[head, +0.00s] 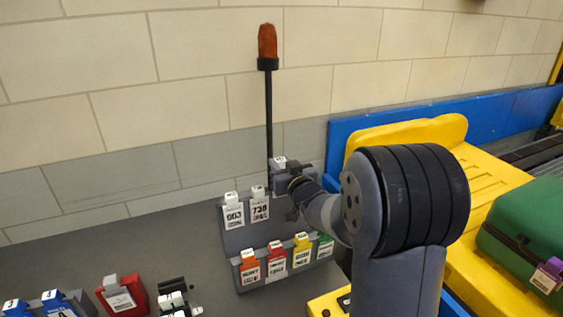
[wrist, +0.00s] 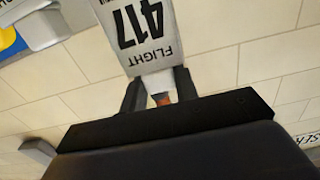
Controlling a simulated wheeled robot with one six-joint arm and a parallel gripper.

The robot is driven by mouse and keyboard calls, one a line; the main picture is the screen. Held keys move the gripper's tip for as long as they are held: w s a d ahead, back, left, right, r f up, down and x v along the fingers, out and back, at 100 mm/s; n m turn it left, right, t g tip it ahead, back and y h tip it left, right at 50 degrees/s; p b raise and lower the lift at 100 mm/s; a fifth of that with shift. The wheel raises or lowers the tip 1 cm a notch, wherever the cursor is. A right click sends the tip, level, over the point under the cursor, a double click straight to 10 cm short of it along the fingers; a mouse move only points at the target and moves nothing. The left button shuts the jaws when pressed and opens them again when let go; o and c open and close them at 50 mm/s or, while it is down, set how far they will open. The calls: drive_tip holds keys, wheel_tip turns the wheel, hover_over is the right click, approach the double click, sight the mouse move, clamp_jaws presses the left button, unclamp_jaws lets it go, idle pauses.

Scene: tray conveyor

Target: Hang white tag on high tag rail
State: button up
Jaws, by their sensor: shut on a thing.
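My gripper (wrist: 158,88) is shut on a white tag (wrist: 142,35) printed "FLIGHT 417", gripped at its narrow white end. In the head view my gripper (head: 283,178) and the top of the white tag (head: 280,161) are at the right end of the high tag rail (head: 240,236), beside the dark pole. Two white tags, "903" (head: 233,214) and "738" (head: 260,208), hang on the high rail, left of my gripper. The held tag's lower part is mostly hidden in the head view, and I cannot tell whether it touches the rail.
A lower rail holds orange (head: 249,268), red (head: 277,262), yellow (head: 301,250) and green (head: 325,246) tags. A pole with an orange lamp (head: 267,41) rises behind. A yellow tray (head: 460,285) with a green suitcase (head: 525,232) is right. A red device (head: 122,297) stands lower left.

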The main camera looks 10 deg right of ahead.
drive_tip(key=shift+f+b, duration=1)
drive_tip(key=shift+f, duration=0.9)
drive_tip(key=shift+f+b, duration=1.65)
drive_tip(key=shift+b, duration=0.25)
drive_tip(key=o, duration=1.1)
drive_tip(key=shift+c, duration=0.2)
drive_tip(key=s, duration=0.3)
drive_tip(key=s+d+b, duration=0.1)
drive_tip(key=s, duration=0.3)
drive_tip(key=s+d, duration=0.1)
drive_tip(key=s, duration=0.2)
drive_tip(key=shift+s+b, duration=0.3)
drive_tip(key=shift+w, duration=0.1)
